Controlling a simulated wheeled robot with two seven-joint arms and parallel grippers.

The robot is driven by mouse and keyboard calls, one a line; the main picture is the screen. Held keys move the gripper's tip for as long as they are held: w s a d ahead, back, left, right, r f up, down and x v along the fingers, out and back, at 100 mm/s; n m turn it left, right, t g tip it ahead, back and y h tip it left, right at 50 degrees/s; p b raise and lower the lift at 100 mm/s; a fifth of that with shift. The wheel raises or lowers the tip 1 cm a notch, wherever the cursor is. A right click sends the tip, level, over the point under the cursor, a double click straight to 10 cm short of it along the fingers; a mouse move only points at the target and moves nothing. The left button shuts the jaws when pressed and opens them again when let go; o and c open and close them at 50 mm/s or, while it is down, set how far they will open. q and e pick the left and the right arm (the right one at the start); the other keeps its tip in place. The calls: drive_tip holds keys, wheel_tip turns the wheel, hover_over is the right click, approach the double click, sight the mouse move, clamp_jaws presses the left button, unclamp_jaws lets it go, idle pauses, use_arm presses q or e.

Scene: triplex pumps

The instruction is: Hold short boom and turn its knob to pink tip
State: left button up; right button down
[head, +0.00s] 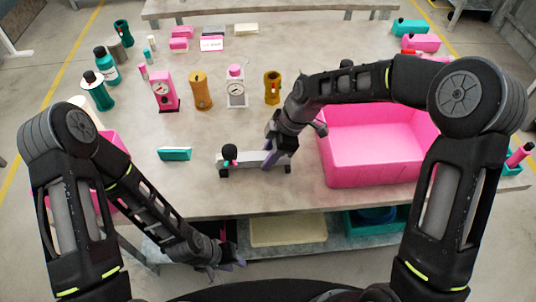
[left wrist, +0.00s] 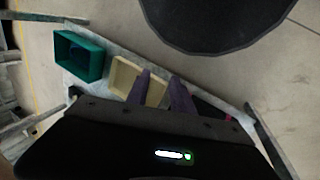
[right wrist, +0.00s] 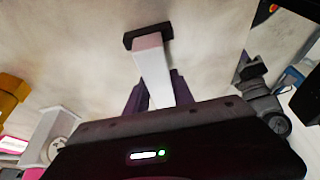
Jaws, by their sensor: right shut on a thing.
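The boom (head: 245,160) is a short grey-white bar on dark feet, lying near the table's front edge, left of the pink bin. A dark knob with a pink tip (head: 230,153) stands at its left part. My right gripper (head: 275,155) is shut on the right part of the boom. In the right wrist view the boom (right wrist: 153,68) runs out from between my right fingers (right wrist: 157,92) to a black end; its knob cannot be made out there. My left gripper (head: 226,266) is open and empty, low in front of the table edge; its spread fingers show in the left wrist view (left wrist: 161,78).
A large pink bin (head: 372,175) stands right of the boom. A teal block (head: 174,154) lies to its left. A pink gauge unit (head: 164,92), a white gauge unit (head: 236,92) and yellow parts (head: 201,92) stand behind. Trays (head: 288,231) sit on the lower shelf.

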idle(0.4)
